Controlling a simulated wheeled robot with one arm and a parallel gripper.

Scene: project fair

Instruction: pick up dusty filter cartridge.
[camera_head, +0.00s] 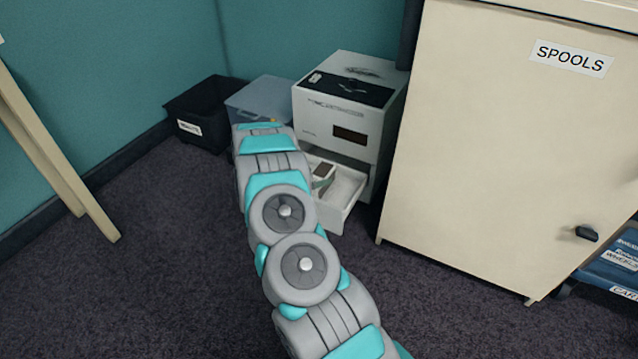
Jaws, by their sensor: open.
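A small boxy object (322,178) with a brownish top lies in the pulled-out white drawer (347,205). It may be the dusty filter cartridge, but it is too small to be sure, and my arm hides its left part. The drawer is at the bottom of a white machine (338,118). My arm reaches from the bottom of the view up to the drawer's left side. My gripper is hidden beyond the far end of the arm, so I cannot see its fingers or how it stands relative to the object.
A cream cabinet (480,150) labelled SPOOLS stands close on the right of the machine. A black bin (200,112) and a bluish translucent bin (258,96) stand left along the wall. A blue cart (610,262) is at the right edge. Dark carpet (170,270) is clear at left.

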